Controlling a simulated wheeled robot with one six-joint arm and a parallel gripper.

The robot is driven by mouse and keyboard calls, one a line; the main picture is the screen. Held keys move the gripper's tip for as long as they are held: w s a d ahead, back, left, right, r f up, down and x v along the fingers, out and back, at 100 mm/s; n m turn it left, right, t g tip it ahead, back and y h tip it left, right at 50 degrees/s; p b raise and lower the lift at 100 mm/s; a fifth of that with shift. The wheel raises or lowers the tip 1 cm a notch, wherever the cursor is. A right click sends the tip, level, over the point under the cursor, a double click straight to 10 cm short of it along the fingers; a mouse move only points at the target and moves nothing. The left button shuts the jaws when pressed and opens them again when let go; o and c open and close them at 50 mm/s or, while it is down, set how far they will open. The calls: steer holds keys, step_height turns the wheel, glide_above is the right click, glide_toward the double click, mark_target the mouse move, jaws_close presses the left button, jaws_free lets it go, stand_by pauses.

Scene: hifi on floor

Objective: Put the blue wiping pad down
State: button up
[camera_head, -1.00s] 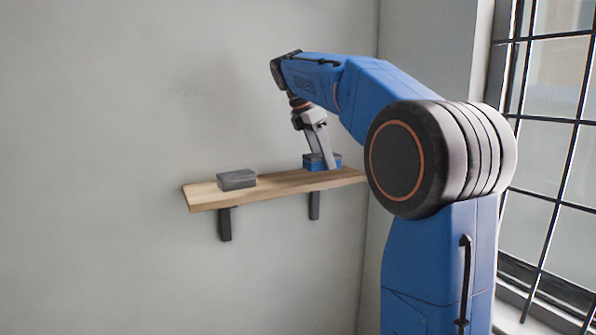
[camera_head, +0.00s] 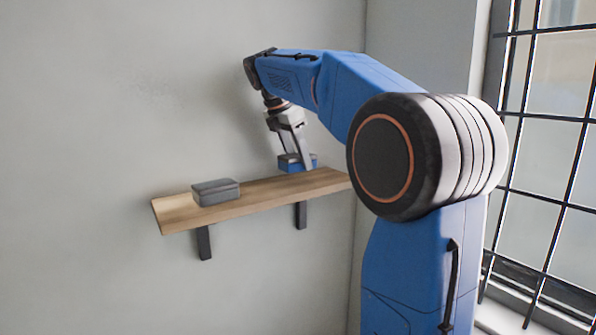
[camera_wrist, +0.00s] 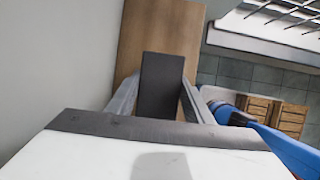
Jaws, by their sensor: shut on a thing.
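The blue wiping pad (camera_head: 291,164) has a dark top and blue sides. It is at the right part of a wooden wall shelf (camera_head: 262,195), on or just above the board; I cannot tell if it touches. My gripper (camera_head: 304,163) points down and is shut on the pad. In the wrist view, the pad's dark top (camera_wrist: 161,86) sits between my two fingers (camera_wrist: 160,100), with the shelf board (camera_wrist: 150,28) beneath and beyond it. The pad's underside is hidden.
A grey block (camera_head: 216,192) lies on the shelf's left part, with bare board between it and the pad. The wall is close behind the shelf. A barred window (camera_head: 548,150) is at the right. Wooden crates (camera_wrist: 272,115) stand on the tiled floor in the wrist view.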

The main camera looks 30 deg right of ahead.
mark_target(299, 170)
steer(key=shift+f, duration=1.8)
steer(key=shift+f, duration=0.1)
steer(key=o, duration=1.1)
steer(key=v, duration=1.2)
